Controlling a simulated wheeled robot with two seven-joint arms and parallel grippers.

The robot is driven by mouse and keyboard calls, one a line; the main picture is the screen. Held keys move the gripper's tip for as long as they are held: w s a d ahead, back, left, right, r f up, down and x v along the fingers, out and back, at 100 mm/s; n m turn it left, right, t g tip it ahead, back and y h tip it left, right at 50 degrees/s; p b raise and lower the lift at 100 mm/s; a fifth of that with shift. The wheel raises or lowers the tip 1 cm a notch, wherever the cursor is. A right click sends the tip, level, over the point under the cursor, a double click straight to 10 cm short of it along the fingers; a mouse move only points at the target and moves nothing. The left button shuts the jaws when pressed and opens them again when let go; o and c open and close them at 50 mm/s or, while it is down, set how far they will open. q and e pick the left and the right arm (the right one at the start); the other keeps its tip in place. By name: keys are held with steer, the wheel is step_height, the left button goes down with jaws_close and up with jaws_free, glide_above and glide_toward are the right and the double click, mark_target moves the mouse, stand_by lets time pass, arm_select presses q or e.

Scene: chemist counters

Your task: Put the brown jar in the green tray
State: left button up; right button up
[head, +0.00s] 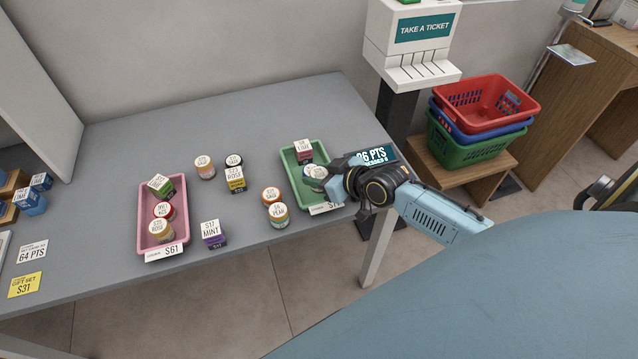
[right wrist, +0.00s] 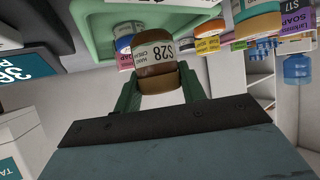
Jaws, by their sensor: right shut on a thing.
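The brown jar (right wrist: 155,53), with a white $28 label, is between the fingers of my right gripper (right wrist: 158,92) in the right wrist view. The gripper is shut on it. In the head view my right gripper (head: 340,184) is at the right side of the green tray (head: 289,165), low over its front part. The tray also shows at the top of the right wrist view (right wrist: 90,32). A pink box (head: 303,150) sits at the tray's back. A round-lidded jar (head: 315,173) shows beside the gripper; whether the held jar touches the tray floor is unclear. My left gripper is not in view.
Two jars (head: 277,214) stand just left of the green tray. A pink tray (head: 150,190) with several items is further left. A purple box (head: 213,234) and other goods stand between. A dark points display (head: 372,156) is close behind my right gripper.

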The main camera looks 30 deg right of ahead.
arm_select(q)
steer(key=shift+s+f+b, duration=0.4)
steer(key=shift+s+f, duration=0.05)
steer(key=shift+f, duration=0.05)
arm_select(e)
steer(key=shift+f, duration=1.6)
steer(key=shift+f, duration=0.2)
steer(key=o, duration=1)
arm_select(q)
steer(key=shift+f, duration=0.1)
arm_select(e)
steer(key=shift+r, duration=0.15)
steer(key=shift+s+d+r, duration=0.1)
steer(key=shift+s+r, duration=0.05)
steer(key=shift+s, duration=0.05)
arm_select(q)
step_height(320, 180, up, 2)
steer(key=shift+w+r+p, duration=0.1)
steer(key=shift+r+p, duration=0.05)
steer(key=shift+p, duration=0.95)
arm_select(e)
steer(key=v, duration=1.1)
steer(key=shift+s+r, duration=0.25)
